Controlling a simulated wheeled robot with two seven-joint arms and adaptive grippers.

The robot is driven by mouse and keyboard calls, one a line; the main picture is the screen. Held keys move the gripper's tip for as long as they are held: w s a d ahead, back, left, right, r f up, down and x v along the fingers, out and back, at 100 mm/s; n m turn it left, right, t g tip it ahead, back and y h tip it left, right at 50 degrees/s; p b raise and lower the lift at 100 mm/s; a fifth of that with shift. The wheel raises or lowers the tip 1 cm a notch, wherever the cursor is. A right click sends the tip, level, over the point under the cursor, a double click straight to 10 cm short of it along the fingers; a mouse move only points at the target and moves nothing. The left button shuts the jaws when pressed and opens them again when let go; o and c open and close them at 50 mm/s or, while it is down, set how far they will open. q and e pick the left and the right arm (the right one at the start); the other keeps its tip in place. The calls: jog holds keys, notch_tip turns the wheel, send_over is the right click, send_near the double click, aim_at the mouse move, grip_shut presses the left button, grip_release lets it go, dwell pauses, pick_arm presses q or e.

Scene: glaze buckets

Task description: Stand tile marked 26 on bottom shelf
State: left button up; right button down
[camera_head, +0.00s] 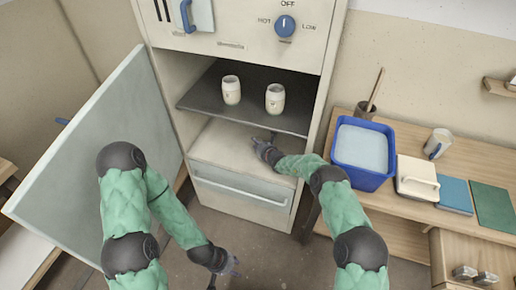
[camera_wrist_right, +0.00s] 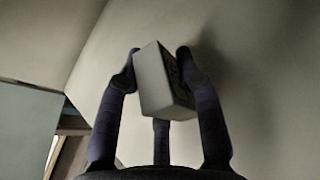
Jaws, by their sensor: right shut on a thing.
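A small pale block-like tile (camera_wrist_right: 160,82) is held between the fingers of my right gripper (camera_wrist_right: 158,72) in the right wrist view. Dark marks show on its side face, but I cannot read the number. In the head view my right gripper (camera_head: 268,146) reaches into the cabinet's lower opening, over the pale bottom shelf (camera_head: 222,146) and below the dark upper shelf; the tile cannot be made out there. Whether the tile touches the shelf is unclear. My left gripper (camera_head: 225,273) hangs low in front of the drawer, fingers apart and empty.
Two pale jars (camera_head: 231,90) (camera_head: 275,98) stand on the dark shelf (camera_head: 205,92). The cabinet door (camera_head: 105,140) is open at left. A drawer (camera_head: 240,193) lies below the shelf.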

jog(key=shift+w+d+f+b, duration=0.1)
jog(key=shift+w+f+b, duration=0.15)
jog(key=shift+f+b, duration=0.5)
jog(key=shift+p, duration=0.3)
jog(key=shift+f, duration=0.25)
jog(key=c, duration=1.1)
grip_release()
